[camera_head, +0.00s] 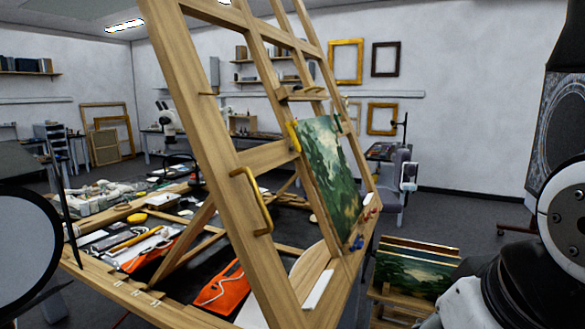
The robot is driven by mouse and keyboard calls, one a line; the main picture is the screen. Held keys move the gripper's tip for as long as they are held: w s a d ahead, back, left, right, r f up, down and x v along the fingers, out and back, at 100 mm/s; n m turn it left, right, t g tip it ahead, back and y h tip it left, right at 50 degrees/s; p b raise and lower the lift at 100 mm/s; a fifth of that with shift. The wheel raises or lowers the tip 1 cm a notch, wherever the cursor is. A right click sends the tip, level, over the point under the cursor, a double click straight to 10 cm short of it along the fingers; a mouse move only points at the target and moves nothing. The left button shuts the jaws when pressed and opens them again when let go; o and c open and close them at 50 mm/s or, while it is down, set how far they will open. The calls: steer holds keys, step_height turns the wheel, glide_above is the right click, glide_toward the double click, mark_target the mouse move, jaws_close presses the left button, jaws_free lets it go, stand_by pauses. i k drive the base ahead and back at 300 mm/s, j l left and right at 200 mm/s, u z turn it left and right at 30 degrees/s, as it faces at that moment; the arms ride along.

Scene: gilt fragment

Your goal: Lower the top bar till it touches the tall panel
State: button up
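A large wooden easel (205,120) leans across the middle of the view. The tall panel (328,170), a green landscape painting, stands tilted on its front. A short wooden top bar (302,95) sits on the easel above the panel, with a visible gap between its underside and the panel's top edge. A yellow clip-like piece (294,137) is at the panel's upper left edge. A yellow handle (262,202) is on the easel's near left post. My arm shows at the right edge; my gripper is not in view.
Several paintings (415,268) stand in a rack at the lower right. A round grey disc (25,245) is at the left edge. Grey floor is open at the back right.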

mark_target(284, 93)
steer(key=i+l+u, duration=0.2)
steer(key=i+l, duration=0.2)
steer(key=i+l+u, duration=0.15)
steer(key=i+l, duration=0.2)
steer(key=l, duration=0.15)
